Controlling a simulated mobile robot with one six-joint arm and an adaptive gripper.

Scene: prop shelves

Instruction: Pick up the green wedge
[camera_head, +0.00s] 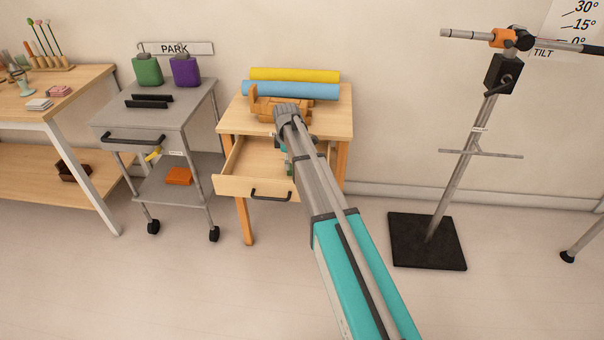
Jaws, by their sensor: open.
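A small dark green patch (290,169) shows in the open drawer (254,187) of the wooden table, right at the left edge of my forearm. It may be the green wedge, but too little shows to tell its shape. My arm reaches up from the bottom right, and its far joint stands over the table's front. From there my wrist goes down over the drawer, mostly behind my forearm. My gripper's fingers are hidden there, so I cannot see how they stand to the green patch.
An orange-brown wooden piece (264,104), a blue roll (290,90) and a yellow roll (295,74) lie on the table (232,119). A grey cart (190,107) with green and purple containers stands left. A stand with a black base (427,255) is right. The front floor is clear.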

